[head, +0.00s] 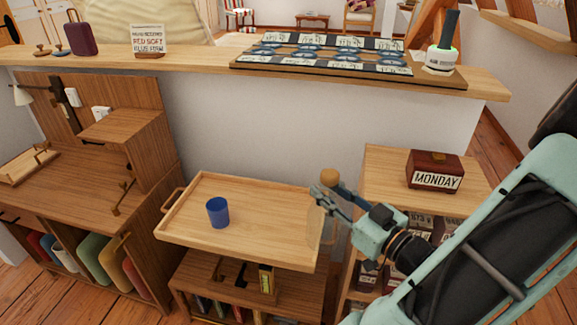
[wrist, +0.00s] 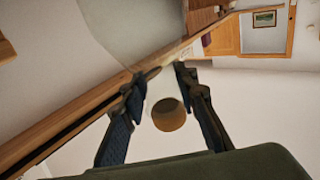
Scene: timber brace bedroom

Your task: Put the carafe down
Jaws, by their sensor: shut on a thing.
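The carafe (head: 329,177) shows mainly as a round wooden stopper at my gripper; its clear glass body is hard to make out against the tray and wall. In the wrist view the tan round stopper (wrist: 168,115) sits between the fingers, with faint clear glass around it. My gripper (head: 319,193) is shut on the carafe, near the right end of the wooden tray (head: 270,258). The wrist view also shows both dark fingers of my gripper (wrist: 166,72). I cannot tell whether the carafe's base touches anything.
A blue cup (head: 218,212) stands on the tray's left half; the rest of the tray looks clear. A low shelf (head: 385,178) with a MONDAY block (head: 435,171) stands to the right. A ledge (head: 200,62) with signs and a board runs behind. A wooden desk (head: 80,190) is at left.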

